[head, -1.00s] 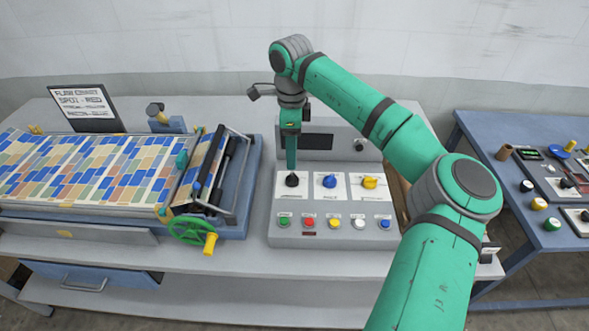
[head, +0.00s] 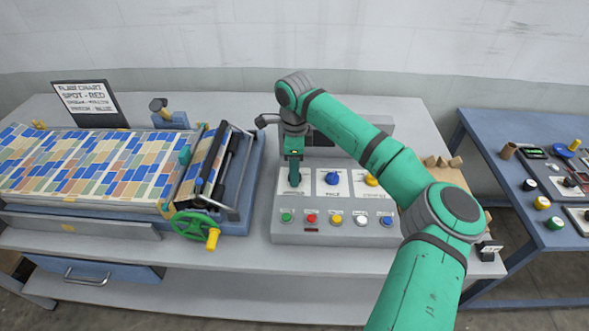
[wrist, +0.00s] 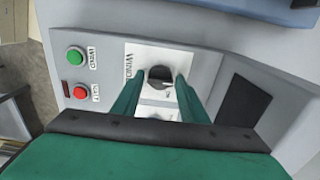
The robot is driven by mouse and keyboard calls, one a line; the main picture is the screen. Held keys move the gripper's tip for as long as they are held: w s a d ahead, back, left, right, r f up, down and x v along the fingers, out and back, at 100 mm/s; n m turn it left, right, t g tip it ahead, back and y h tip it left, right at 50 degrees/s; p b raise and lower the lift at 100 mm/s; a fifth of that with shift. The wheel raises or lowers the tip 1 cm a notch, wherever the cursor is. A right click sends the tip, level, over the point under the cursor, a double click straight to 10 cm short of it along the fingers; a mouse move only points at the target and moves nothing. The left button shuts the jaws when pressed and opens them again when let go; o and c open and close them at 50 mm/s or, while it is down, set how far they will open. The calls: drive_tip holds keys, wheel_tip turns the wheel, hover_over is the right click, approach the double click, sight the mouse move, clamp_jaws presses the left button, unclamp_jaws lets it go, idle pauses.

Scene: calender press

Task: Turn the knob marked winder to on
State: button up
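The winder knob (wrist: 159,75) is black and round, on a white plate (wrist: 140,52) lettered like "WINDER" in the wrist view. A pale mark shows at its edge near small lettering; I cannot tell its setting surely. My gripper (wrist: 160,80) has one green finger on each side of the knob, with narrow gaps visible. Its fingers look open around the knob, and contact does not show. In the head view my gripper (head: 294,184) is pointing down over the left plate of the grey control panel (head: 340,238), hiding the black knob.
A blue knob (head: 332,179) and a yellow knob (head: 371,180) sit to the right on the panel. Green (wrist: 76,54) and red (wrist: 80,90) buttons lie near the fingers. The roller machine with its green handwheel (head: 196,225) stands to the left.

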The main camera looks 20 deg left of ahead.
drive_tip(key=c, duration=0.6)
drive_tip(key=shift+c, duration=0.2)
drive_tip(key=shift+m, duration=0.3)
drive_tip(key=m, duration=1.1)
drive_tip(key=shift+m, duration=0.3)
drive_tip(key=shift+r, duration=0.1)
drive_tip(key=o, duration=1)
drive_tip(key=shift+o, duration=0.2)
